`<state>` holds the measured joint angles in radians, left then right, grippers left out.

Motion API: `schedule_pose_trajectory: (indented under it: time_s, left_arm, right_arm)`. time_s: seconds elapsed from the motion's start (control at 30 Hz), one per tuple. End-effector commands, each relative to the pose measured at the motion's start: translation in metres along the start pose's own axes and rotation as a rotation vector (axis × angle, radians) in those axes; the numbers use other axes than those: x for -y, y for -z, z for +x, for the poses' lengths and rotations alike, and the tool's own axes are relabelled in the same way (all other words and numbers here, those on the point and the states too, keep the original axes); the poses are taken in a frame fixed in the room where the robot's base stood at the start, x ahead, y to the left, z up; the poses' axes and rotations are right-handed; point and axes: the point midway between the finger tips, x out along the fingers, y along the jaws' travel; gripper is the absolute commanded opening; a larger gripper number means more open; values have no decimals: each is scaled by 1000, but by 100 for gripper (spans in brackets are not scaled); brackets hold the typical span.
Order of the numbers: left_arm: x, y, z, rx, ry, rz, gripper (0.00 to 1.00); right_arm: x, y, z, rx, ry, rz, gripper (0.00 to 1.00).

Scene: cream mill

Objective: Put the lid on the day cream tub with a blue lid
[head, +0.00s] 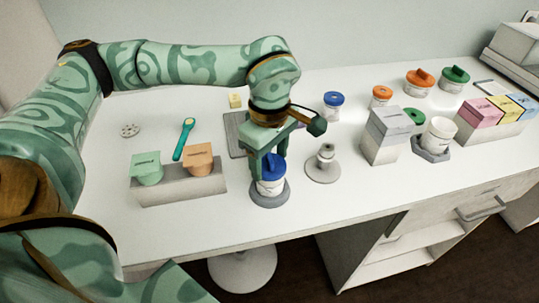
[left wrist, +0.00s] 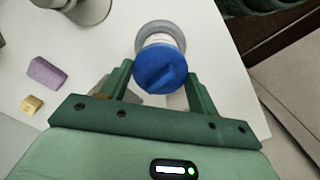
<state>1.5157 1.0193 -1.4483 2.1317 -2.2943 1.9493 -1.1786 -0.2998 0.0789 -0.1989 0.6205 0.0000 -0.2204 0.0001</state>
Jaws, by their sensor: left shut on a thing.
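My left gripper (head: 267,172) points down over the grey round holder (head: 272,201) near the table's front edge. It is shut on a blue lid (head: 271,168), which also shows between the fingers in the left wrist view (left wrist: 160,70). A white tub (head: 270,187) stands upright in the holder, directly under the lid. The lid covers the tub's mouth; I cannot tell whether it is seated or slightly above the rim. The tub's side shows a little behind the lid in the left wrist view (left wrist: 158,39). My right gripper is not in view.
Left stands a grey block (head: 180,191) with green and orange tubs. Right are a small metal stand (head: 324,164), a grey box (head: 384,137) and an open white tub (head: 439,133). Behind are another blue-lidded jar (head: 333,104) and orange- and green-lidded jars. The front left table is clear.

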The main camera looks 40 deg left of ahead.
Motion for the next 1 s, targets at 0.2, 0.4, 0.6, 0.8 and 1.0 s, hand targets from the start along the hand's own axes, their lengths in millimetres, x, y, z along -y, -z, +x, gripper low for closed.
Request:
schedule_pose_trajectory:
  time_s: [0.2,0.4,0.6,0.8,1.0]
  left_arm:
    - [0,0,-1,0,1,0,40]
    - [0,0,0,0,1,0,40]
    - [0,0,0,0,1,0,40]
    - [0,0,3,0,1,0,40]
    - [0,0,4,0,0,0,40]
  right_arm:
    - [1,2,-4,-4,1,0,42]
    - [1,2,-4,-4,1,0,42]
    - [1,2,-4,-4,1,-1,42]
    - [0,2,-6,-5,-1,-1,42]
    - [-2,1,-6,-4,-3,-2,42]
